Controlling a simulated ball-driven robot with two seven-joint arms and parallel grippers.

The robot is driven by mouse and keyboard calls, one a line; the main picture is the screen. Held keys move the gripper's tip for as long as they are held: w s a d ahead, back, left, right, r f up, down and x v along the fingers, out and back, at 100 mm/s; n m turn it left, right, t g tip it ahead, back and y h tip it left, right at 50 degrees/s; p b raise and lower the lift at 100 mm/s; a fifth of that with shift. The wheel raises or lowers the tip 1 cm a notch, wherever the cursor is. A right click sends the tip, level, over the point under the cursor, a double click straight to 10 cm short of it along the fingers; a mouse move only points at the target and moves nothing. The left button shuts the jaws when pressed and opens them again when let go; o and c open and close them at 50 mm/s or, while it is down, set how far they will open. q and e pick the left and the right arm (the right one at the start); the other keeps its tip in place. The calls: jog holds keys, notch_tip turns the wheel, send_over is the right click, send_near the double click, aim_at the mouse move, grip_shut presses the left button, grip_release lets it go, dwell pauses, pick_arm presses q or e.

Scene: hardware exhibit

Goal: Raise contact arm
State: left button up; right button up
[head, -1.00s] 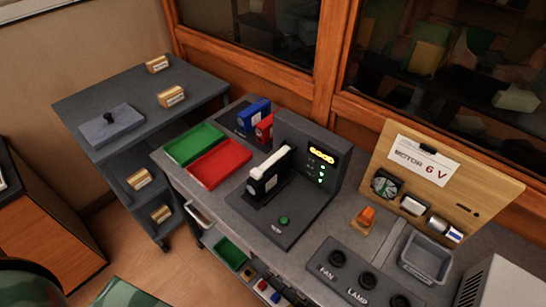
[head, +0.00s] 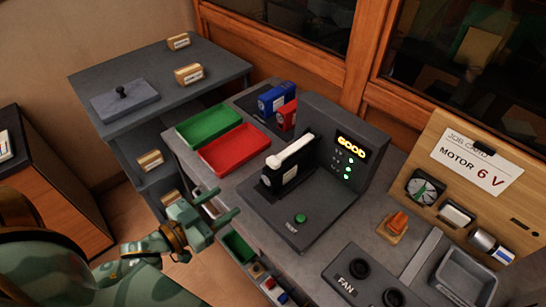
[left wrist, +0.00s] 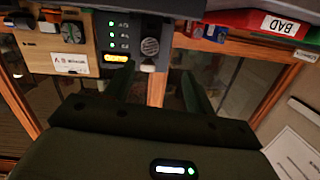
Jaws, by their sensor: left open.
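The contact arm (head: 290,151) is a white lever on the dark grey tester (head: 320,213). It lies low over a black block (head: 276,180), sloping slightly; I cannot tell if they touch. The tester's upright panel has a lit yellow display that seems to read GOOD, and green lights. The display (left wrist: 116,58) also shows in the left wrist view. My left gripper (head: 227,201) is open and empty, left of the tester and apart from the contact arm, near the bench's front edge. Its fingers (left wrist: 157,88) show in the left wrist view. My right gripper is not in view.
A green tray (head: 209,124) and a red tray (head: 235,149) lie left of the tester. Blue (head: 278,98) and red (head: 287,115) packs stand behind. An orange switch (head: 396,222) and a job board (head: 470,170) are at right. A grey cart (head: 160,85) stands at left.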

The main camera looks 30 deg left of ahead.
pick_arm(q)
jog(key=t+h, duration=0.1)
send_near(276, 160)
jog(key=shift+n, duration=0.3)
jog(key=b+x, duration=0.1)
jog(key=x, duration=0.6)
jog(key=f+b+x, duration=0.1)
jog(key=x, duration=0.3)
jog(key=shift+w+a+b, duration=0.15)
jog(key=shift+w+b, duration=0.15)
